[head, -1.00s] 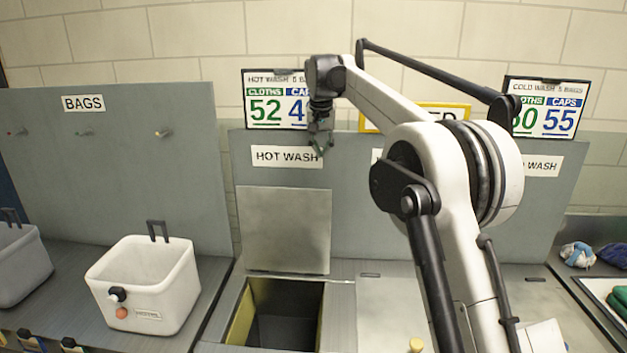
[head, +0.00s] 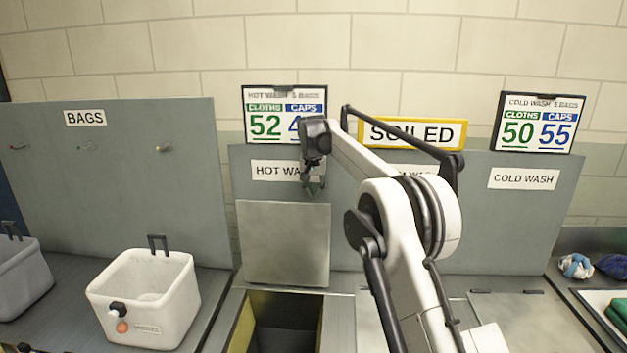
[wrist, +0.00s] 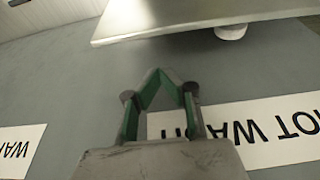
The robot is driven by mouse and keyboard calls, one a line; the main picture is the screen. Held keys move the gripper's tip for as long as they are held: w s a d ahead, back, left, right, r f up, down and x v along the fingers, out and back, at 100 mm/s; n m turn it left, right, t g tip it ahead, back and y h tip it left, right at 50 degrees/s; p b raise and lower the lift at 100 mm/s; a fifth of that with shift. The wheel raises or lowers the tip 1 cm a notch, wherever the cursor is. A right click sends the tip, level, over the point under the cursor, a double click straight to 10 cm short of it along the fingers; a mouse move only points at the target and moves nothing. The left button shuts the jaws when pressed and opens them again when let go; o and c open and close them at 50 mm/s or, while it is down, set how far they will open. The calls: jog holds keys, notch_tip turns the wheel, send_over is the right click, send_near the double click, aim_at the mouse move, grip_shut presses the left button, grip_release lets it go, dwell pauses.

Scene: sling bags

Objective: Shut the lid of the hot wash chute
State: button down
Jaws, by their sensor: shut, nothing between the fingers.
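The hot wash chute (head: 240,330) is an open rectangular hole with a yellowish inner wall, low in the middle of the head view. Its grey square lid (head: 285,243) stands raised behind the hole, leaning against the back panel. My gripper (head: 314,188) is shut and empty, just above the lid's top edge in the head view, in front of the HOT WASH label (head: 270,171). In the wrist view, my gripper's green-lined fingers (wrist: 160,76) meet at the tips. A pale flat plate edge (wrist: 190,25) shows beyond them; I cannot tell whether it is the lid.
A white bin (head: 145,300) stands on the counter left of the chute. A SOILED sign (head: 413,134) and a cold wash count board (head: 538,123) are on the back right. Blue and white cloths (head: 577,266) lie at the far right.

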jog(key=s, duration=0.2)
jog(key=s+p, duration=0.1)
jog(key=shift+s+a+f, duration=0.15)
jog(key=shift+s+f, duration=0.15)
jog(key=shift+s, duration=0.05)
jog(key=shift+s, duration=0.15)
dwell(0.4)
